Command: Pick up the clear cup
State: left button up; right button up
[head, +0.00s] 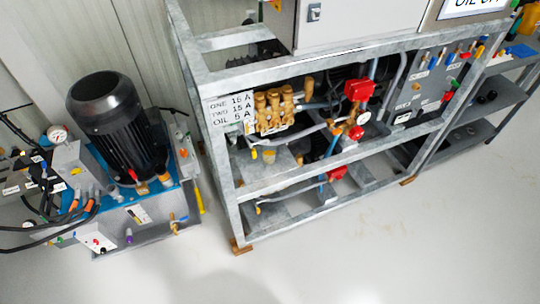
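I cannot make out a clear cup anywhere in the head view. Neither my left nor my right gripper shows in the head view.
A galvanized steel frame (330,174) holds brass pump heads (274,109) and red valves (358,91). A black motor (110,120) stands on a blue-topped unit at left. Grey shelving (478,133) at right carries blue items (520,50) and black items (487,97). The front floor (370,255) is clear.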

aim_at(269, 153)
jog(key=i+l, duration=0.15)
jog(key=l, duration=0.2)
jog(key=i+l+u, duration=0.1)
jog(key=l, duration=0.25)
jog(key=i+l, duration=0.25)
jog(key=l, duration=0.15)
jog(key=i+l+u, duration=0.1)
jog(key=l, duration=0.25)
jog(key=i, duration=0.05)
